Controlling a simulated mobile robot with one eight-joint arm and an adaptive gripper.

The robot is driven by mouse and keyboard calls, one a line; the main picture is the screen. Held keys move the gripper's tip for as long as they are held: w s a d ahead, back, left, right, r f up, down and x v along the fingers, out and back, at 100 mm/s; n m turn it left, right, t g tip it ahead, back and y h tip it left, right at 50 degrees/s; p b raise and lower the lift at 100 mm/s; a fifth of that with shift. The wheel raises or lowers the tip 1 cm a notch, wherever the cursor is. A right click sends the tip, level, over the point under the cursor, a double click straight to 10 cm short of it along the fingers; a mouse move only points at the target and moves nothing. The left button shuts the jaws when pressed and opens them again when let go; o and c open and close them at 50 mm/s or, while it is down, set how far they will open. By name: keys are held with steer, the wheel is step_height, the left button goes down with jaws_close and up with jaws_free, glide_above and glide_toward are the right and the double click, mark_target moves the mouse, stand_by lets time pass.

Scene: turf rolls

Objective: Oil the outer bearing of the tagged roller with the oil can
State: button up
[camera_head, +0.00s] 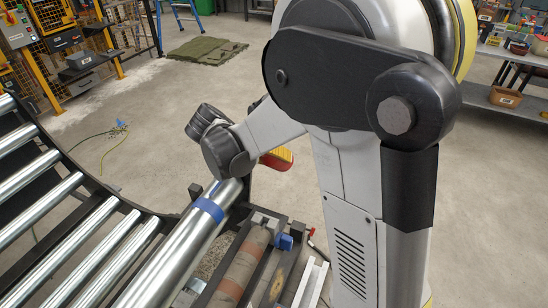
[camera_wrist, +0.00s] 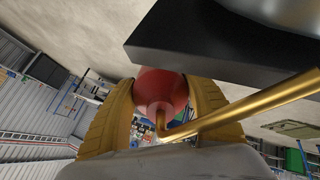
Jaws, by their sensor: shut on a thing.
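The red oil can (camera_wrist: 165,86) sits between the two yellow fingers of my gripper (camera_wrist: 162,95), which are shut on it. Its brass spout (camera_wrist: 245,107) bends and runs to the right in the wrist view. In the head view a red and yellow patch (camera_head: 277,159) shows past my arm, at the can and fingers; the rest is hidden. A roller with a blue band (camera_head: 208,208), which looks like the tagged one, lies at the curved conveyor's right end. My wrist covers the area near its far end. I cannot make out the outer bearing or the spout tip's contact.
A black block or frame part (camera_wrist: 225,40) is close above the can in the wrist view. Steel rollers (camera_head: 50,210) fill the lower left. A rusty roller (camera_head: 238,262) lies in a frame beside the banded one. Shelves (camera_head: 510,95) stand at right; open floor lies behind.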

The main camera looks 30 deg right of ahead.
steer(key=shift+r+p, duration=2.45)
steer(key=shift+r, duration=1.1)
steer(key=shift+f, duration=0.1)
